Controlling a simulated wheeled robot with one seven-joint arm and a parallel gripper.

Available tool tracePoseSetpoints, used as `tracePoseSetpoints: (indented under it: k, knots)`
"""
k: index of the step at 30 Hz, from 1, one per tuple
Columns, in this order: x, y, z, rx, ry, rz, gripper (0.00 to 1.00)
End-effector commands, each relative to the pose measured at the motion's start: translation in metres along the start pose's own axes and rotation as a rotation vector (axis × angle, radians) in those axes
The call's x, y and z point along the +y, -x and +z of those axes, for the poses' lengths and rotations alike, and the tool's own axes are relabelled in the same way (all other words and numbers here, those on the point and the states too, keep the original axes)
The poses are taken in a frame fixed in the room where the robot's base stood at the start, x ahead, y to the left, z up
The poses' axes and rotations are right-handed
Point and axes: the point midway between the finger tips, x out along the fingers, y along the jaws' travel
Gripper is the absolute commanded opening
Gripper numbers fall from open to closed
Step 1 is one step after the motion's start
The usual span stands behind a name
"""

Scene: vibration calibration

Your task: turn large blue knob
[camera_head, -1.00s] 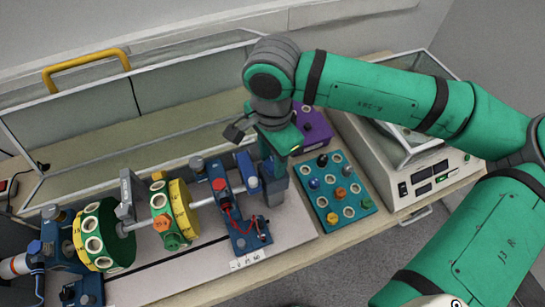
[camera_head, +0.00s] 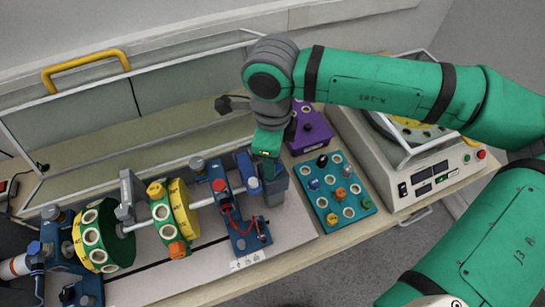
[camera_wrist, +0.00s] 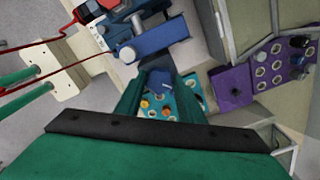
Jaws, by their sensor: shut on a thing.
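My gripper (camera_head: 266,160) points down at the right end of the shaft rig in the head view. In the wrist view its two green fingers (camera_wrist: 160,92) stand either side of a blue knob (camera_wrist: 161,77), with the gripper shut on it. My gripper hides most of the knob in the head view.
A teal tray (camera_head: 333,216) with several coloured pegs lies to the right. A purple rack (camera_head: 311,131) stands behind it, and a white balance (camera_head: 420,195) stands further right. A raised clear guard with a yellow handle (camera_head: 85,66) runs along the back.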

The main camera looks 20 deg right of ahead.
Motion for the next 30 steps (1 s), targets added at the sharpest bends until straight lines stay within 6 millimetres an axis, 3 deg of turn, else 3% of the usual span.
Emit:
tracePoseSetpoints:
  k: [12, 28, 29, 30]
  knots:
    - [-0.0007, 0.0003, -0.0017, 0.005, -0.182, -0.002, 0.12]
    - [-0.0006, 0.0003, -0.0016, 0.004, -0.205, -0.001, 0.12]
    - [-0.0006, 0.0003, -0.0016, 0.004, -0.205, -0.001, 0.37]
    - [-0.0006, 0.0003, -0.0016, 0.004, -0.205, -0.001, 0.47]
